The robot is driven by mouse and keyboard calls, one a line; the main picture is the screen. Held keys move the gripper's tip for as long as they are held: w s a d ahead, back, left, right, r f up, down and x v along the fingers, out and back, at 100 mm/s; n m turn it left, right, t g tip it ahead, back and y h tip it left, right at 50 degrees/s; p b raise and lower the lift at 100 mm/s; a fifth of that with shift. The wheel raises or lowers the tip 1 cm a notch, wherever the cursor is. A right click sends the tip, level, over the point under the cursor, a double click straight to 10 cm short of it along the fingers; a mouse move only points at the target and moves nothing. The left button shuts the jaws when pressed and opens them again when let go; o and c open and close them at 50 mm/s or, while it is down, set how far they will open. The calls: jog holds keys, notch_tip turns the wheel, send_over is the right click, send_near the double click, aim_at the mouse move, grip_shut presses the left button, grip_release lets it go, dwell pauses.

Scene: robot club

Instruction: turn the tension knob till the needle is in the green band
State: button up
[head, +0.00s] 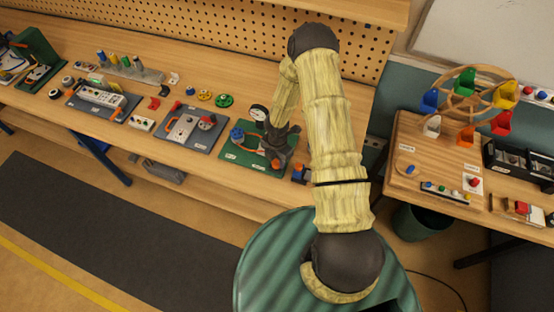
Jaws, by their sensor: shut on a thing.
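The green board (232,155) lies on the workbench. A round white-faced gauge (258,112) stands at its back edge; its needle and green band are too small to read. A blue round part (237,134) sits at the board's left, with an orange strip (252,146) running right from it. The knob itself is hidden by my gripper and wrist.
A grey board with a red-handled device (186,127) lies to the left. Yellow and green round parts (224,100) lie behind it. A small orange-topped dark item (299,173) stands just right of my gripper. A model wheel with coloured seats (465,95) stands on the right table.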

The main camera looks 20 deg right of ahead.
aim_at(277, 162)
jog(key=m+b, duration=0.4)
jog(key=m, duration=0.2)
jog(key=shift+f+m, duration=0.15)
jog(key=shift+m, duration=0.15)
jog(key=m+b, duration=0.2)
jog(key=m, duration=0.2)
jog(key=shift+b, duration=0.35)
jog(key=shift+m+b, duration=0.5)
jog(key=shift+m, duration=0.8)
jog(key=shift+r, duration=0.2)
jog(key=o, duration=1)
jog(key=shift+c, duration=0.2)
jog(key=shift+s, duration=0.1)
notch_tip(277, 162, up, 17)
jog(key=b, duration=0.2)
jog(key=shift+r, duration=0.2)
